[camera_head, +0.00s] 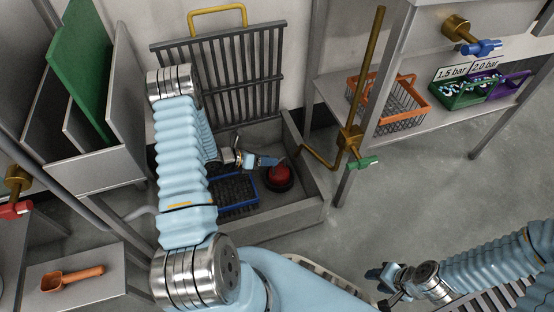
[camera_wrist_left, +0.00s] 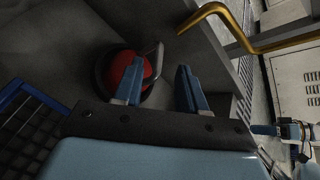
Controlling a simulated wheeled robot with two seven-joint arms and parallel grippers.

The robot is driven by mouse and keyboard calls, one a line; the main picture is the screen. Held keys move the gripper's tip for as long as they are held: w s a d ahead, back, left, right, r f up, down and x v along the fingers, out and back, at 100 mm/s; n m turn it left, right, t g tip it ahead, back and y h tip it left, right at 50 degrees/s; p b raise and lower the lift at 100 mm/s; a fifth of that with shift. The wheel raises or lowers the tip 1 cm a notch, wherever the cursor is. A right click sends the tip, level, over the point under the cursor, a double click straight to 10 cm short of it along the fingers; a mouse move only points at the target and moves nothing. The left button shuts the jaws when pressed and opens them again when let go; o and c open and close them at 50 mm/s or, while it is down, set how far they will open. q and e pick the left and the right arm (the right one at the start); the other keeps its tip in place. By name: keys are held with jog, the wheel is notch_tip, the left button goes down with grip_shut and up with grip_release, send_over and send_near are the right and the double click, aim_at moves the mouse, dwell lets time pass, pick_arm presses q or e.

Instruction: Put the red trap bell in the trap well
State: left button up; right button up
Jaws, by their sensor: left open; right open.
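The red trap bell (camera_head: 279,175) is in a grey floor trough, with a dark round ring at its lower edge. I cannot tell whether this ring is the bell's base or the trap well's rim. The left wrist view shows the red bell (camera_wrist_left: 122,68) with a grey handle at its right side. My left gripper (camera_head: 275,160) is open above the bell. In the left wrist view its fingers (camera_wrist_left: 160,80) overlap the bell's right part, with no clear grip. My right gripper (camera_head: 381,284) is open and empty, low at the right, away from the trough.
A blue-rimmed basket (camera_head: 237,192) sits left of the bell in the grey trough (camera_head: 311,185). A raised grate (camera_head: 230,75) stands behind. A brass pipe (camera_head: 367,80) with a green-handled valve rises at the right. An orange basket (camera_head: 413,116) stands on the shelf.

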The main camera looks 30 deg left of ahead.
pick_arm(q)
jog(key=v, duration=0.6)
jog(key=shift+s, duration=0.2)
jog(key=shift+a+r, duration=0.1)
dwell(0.9)
